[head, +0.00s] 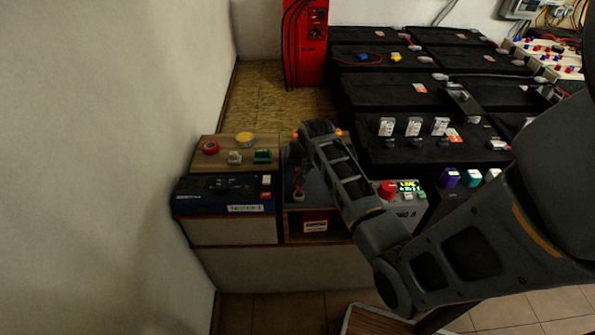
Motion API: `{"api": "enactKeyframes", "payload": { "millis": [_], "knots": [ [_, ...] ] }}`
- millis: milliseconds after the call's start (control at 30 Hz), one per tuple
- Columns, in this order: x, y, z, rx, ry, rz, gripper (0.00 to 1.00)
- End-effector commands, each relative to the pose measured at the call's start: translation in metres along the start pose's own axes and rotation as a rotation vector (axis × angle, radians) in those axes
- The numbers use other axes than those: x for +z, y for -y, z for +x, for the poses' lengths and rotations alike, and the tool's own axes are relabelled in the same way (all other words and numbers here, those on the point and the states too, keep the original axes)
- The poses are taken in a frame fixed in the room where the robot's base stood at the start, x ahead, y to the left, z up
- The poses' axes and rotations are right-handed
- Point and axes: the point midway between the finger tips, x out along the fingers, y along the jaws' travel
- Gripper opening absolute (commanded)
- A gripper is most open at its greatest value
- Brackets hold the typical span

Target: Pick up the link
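My arm reaches in from the right, and its wrist is over the wooden stand (291,222) left of centre. My gripper (299,182) seems to point down over the stand's dark grey top. It is small and partly hidden by my arm, so I cannot see whether its fingers are apart or hold anything. A small pale and red item (299,196) shows at its lower end; I cannot tell what it is. I cannot make out the link with certainty. A flat grey metal piece (462,99) lies on the black batteries at right, well apart from my gripper.
A dark blue battery (224,196) stands left of the stand. Behind it, a wooden board (220,160) carries red tape (210,147), yellow tape (244,139) and green terminal blocks (263,157). A device with a red knob (388,189) is to the right. Black batteries (385,92) fill the back right.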

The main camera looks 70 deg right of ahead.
Motion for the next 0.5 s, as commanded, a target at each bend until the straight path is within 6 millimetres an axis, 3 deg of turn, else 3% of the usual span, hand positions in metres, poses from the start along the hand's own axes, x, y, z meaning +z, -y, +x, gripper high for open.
{"api": "enactKeyframes", "payload": {
  "millis": [67, 400, 500],
  "knots": [
    [0.0001, 0.0000, -0.0001, 0.000, 0.000, 0.000, 0.34],
    [0.0001, 0.0000, -0.0002, 0.000, 0.000, 0.000, 0.01],
    [0.0001, 0.0000, -0.0002, 0.000, 0.000, 0.000, 0.00]
  ]
}}
